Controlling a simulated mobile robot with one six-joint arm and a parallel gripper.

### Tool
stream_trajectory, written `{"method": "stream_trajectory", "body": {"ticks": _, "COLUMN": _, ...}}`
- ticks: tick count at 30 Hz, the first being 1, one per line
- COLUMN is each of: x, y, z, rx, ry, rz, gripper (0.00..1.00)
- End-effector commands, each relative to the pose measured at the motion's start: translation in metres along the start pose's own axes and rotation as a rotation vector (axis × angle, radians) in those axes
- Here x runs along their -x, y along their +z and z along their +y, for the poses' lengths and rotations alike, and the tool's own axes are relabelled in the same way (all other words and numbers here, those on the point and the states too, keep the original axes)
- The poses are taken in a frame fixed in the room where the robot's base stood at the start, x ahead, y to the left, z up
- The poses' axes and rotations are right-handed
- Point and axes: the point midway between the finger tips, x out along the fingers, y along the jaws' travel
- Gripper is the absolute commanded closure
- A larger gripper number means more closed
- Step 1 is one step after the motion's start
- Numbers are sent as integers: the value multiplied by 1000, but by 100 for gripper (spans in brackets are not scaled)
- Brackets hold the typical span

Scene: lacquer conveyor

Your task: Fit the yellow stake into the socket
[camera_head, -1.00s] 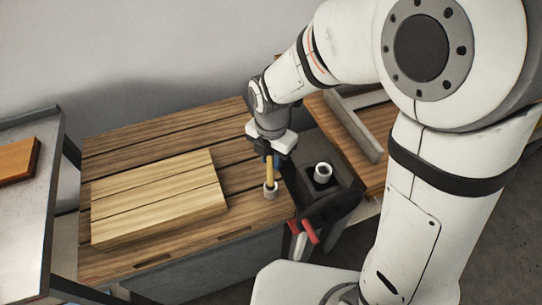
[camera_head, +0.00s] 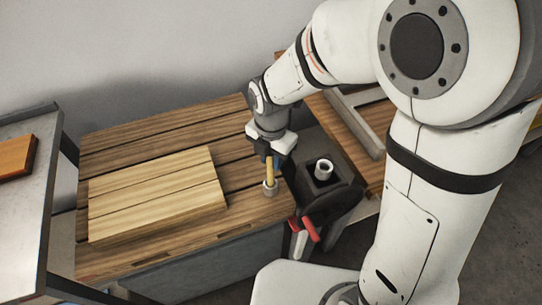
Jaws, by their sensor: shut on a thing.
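The yellow stake (camera_head: 269,171) stands roughly upright below my gripper (camera_head: 270,157), which is shut on its upper part. The stake's lower end is at the mouth of a small grey round socket (camera_head: 270,189) on the wooden bench top, near its front right edge. The lower tip is hidden by the socket's rim, so it appears at least partly inside. How deep it sits I cannot tell.
A pale plank board (camera_head: 158,193) lies left of the socket on the bench (camera_head: 150,132). A dark vise-like block with a grey ring (camera_head: 323,169) and red handles (camera_head: 310,229) stands close on the right. A metal side table (camera_head: 25,215) with an orange-brown block (camera_head: 16,157) is at far left.

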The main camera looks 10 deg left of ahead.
Motion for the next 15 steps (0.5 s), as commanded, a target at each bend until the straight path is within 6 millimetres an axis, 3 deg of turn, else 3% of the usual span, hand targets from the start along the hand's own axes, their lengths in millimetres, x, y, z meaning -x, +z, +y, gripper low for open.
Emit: {"method": "stream_trajectory", "body": {"ticks": 15, "x": -14, "y": 0, "z": 0, "rx": 0, "ry": 0, "rz": 0, "gripper": 100}}
